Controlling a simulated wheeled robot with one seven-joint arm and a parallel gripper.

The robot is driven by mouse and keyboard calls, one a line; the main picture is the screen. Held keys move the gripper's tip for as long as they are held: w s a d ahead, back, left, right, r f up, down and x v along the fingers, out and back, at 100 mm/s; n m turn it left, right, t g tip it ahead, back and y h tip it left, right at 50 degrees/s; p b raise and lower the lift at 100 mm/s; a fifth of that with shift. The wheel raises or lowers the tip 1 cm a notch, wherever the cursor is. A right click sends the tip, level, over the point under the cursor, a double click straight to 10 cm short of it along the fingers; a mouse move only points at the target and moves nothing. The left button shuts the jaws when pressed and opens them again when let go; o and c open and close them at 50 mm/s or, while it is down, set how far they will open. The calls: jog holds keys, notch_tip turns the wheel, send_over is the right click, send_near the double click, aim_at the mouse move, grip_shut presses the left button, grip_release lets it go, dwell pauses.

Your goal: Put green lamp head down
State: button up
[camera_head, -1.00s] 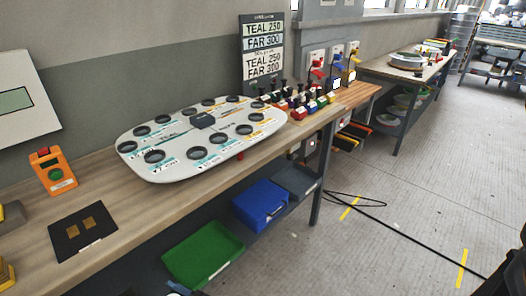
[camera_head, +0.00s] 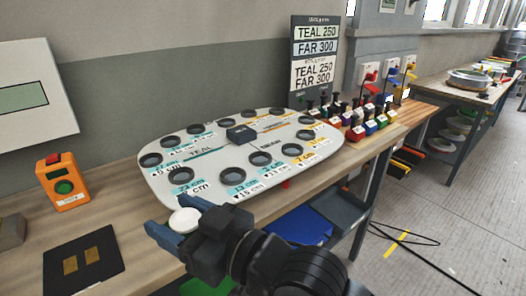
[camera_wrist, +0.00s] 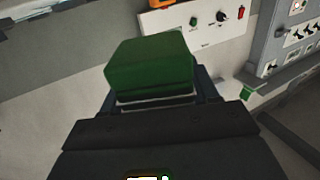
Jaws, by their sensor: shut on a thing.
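The green lamp head (camera_wrist: 150,62) is a blocky green piece with a pale lower part, held between my fingers in the wrist view. My gripper (camera_head: 179,222) is shut on it, in front of the near left edge of the pale board. In the head view only a round white face (camera_head: 185,221) of the held piece shows between the blue fingers; its green sides are hidden there. The pale oval board (camera_head: 212,160) lies on the bench with several dark round rings and printed length labels. Whether the held piece touches anything cannot be told.
A sign (camera_head: 314,60) stands behind. Several small coloured blocks (camera_head: 355,128) are right of the board. Blue bin (camera_head: 300,228) is below.

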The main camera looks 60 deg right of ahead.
jog(key=shift+r, duration=0.25)
jog(key=w+f, duration=0.2)
jog(key=w, duration=0.2)
jog(key=w+f, duration=0.2)
jog(key=w, duration=0.1)
jog(key=w+f, duration=0.3)
jog(key=w, duration=0.1)
jog(key=shift+w+d+p, duration=0.15)
jog(key=shift+w+p, duration=0.15)
jog(key=shift+p, duration=0.1)
jog(key=shift+f, duration=2)
jog(key=shift+f, duration=0.1)
jog(key=shift+f, duration=0.15)
jog(key=o, duration=1.2)
jog(key=shift+c, duration=0.2)
